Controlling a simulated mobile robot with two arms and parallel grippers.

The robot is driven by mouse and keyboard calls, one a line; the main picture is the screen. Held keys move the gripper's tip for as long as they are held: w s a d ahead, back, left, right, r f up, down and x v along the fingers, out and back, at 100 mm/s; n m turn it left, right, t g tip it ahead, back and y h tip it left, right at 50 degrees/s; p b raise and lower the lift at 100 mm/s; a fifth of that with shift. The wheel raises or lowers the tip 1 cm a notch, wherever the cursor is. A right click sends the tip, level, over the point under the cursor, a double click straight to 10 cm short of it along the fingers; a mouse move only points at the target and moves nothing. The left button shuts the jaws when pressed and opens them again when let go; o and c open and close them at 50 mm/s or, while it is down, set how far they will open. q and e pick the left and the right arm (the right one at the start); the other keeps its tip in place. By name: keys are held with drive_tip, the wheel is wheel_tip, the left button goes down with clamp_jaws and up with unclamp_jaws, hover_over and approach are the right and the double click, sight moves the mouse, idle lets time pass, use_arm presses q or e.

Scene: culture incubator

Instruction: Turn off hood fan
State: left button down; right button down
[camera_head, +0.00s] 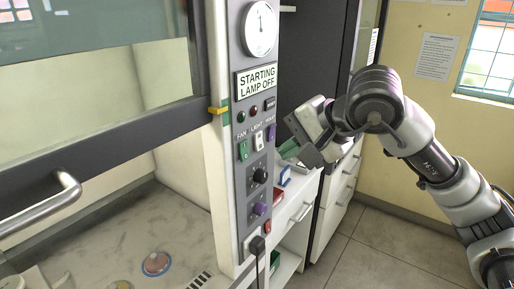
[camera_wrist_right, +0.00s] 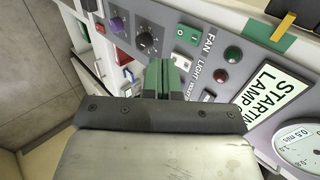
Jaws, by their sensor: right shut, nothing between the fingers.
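The hood's grey control panel (camera_head: 241,90) runs down the post beside the sash. The green fan rocker switch (camera_head: 243,150) sits under the FAN label, left of the white light switch (camera_head: 259,142). In the right wrist view the fan switch (camera_wrist_right: 187,34) shows white marks; which side is pressed I cannot tell. My right gripper (camera_head: 287,149) is right of the panel, apart from the fan switch. In its wrist view the green fingers (camera_wrist_right: 166,78) are together and empty, and they partly hide the switch row near the light switch. My left gripper is not in view.
The panel also carries a black knob (camera_head: 260,175), a purple knob (camera_head: 260,208), a round gauge (camera_head: 260,29) and a STARTING LAMP OFF sign (camera_head: 257,80). The glass sash has a metal handle (camera_head: 45,203). White drawers (camera_head: 342,185) stand behind my right gripper.

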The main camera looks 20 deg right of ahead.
sight(247, 158)
drive_tip(key=w+a+f+p, duration=0.2)
drive_tip(key=w, duration=0.1)
drive_tip(key=w+a+f, duration=0.1)
drive_tip(key=w+a, duration=0.1)
drive_tip(key=shift+f+p, duration=0.1)
drive_tip(key=shift+p, duration=0.3)
drive_tip(key=shift+w+a+f, duration=0.2)
drive_tip(key=shift+w+a, duration=0.1)
drive_tip(key=shift+w, duration=0.05)
drive_tip(key=shift+d, duration=0.1)
